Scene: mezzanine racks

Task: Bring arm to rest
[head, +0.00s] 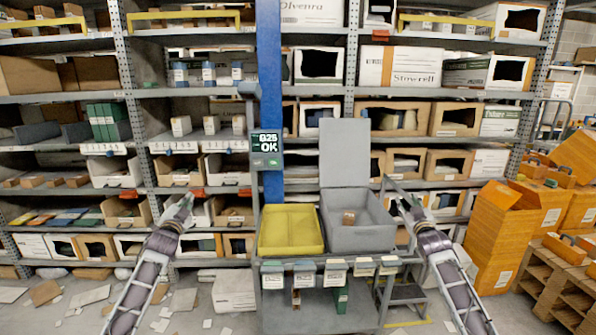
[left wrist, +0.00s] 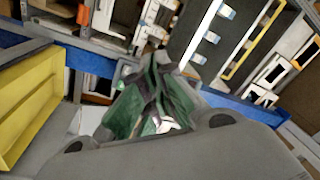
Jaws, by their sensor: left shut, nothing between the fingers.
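My left gripper (head: 183,203) is raised in front of the shelves, left of the cart, in the head view. It fills the lower middle of the left wrist view (left wrist: 157,66), where its fingers are together with nothing seen held between them. My right gripper (head: 402,202) is raised just right of the grey tote in the head view. It is too small there to tell whether it is open or shut. Both forearms rise from the bottom of the head view, apart from each other.
A cart between my arms carries a yellow tray (head: 290,252) and a grey tote (head: 360,240) with a small brown item (head: 349,217) inside. A display (head: 266,142) reads OK. Orange cartons (head: 497,240) stand at right beside a pallet (head: 560,285). Litter lies on the floor at left.

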